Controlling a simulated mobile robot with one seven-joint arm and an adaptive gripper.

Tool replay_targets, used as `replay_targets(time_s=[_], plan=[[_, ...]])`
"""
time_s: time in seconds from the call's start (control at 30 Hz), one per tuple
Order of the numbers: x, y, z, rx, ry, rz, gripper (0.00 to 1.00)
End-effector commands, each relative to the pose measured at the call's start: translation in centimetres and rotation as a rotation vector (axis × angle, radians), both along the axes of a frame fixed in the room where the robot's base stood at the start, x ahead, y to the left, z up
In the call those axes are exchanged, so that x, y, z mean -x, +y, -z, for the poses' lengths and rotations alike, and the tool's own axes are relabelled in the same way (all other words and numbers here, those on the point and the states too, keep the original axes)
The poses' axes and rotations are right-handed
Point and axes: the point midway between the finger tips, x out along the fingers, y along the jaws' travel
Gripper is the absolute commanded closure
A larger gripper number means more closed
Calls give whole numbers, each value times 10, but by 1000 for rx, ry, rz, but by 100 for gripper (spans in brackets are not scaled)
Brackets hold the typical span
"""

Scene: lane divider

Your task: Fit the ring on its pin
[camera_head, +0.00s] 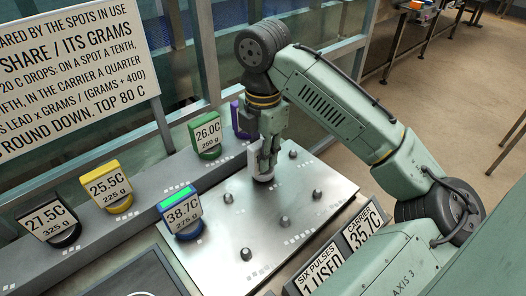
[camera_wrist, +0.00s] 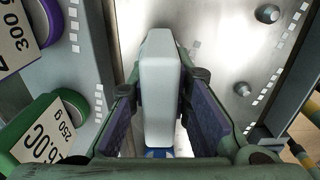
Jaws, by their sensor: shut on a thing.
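In the wrist view the white piece (camera_wrist: 160,95) stands between both finger pads of my gripper (camera_wrist: 162,82). Its lower end is close to the plate; I cannot tell whether it touches or sits around a pin. Several short dark pins stand bare on the plate, among them one near the right edge (camera_head: 316,197) and one at the front (camera_head: 246,254). A ring shape on the held piece is not clearly visible.
Labelled pieces stand along the left: black (camera_head: 45,222), yellow (camera_head: 105,185), green (camera_head: 206,138) and purple (camera_head: 236,118) on the grey ledge, blue (camera_head: 183,212) at the plate's left edge. Signs (camera_head: 355,240) stand at the plate's right.

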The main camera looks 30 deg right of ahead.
Motion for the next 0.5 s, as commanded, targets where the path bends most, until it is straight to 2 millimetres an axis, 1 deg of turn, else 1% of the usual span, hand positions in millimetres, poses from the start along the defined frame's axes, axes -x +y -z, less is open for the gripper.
replay_targets(time_s=[0.3, 0.33, 0.5], plan=[[0, 0, 9, 0, -1, 1, 100], [0, 0, 8, 0, -1, 1, 80], [0, 0, 7, 0, 0, 0, 69]])
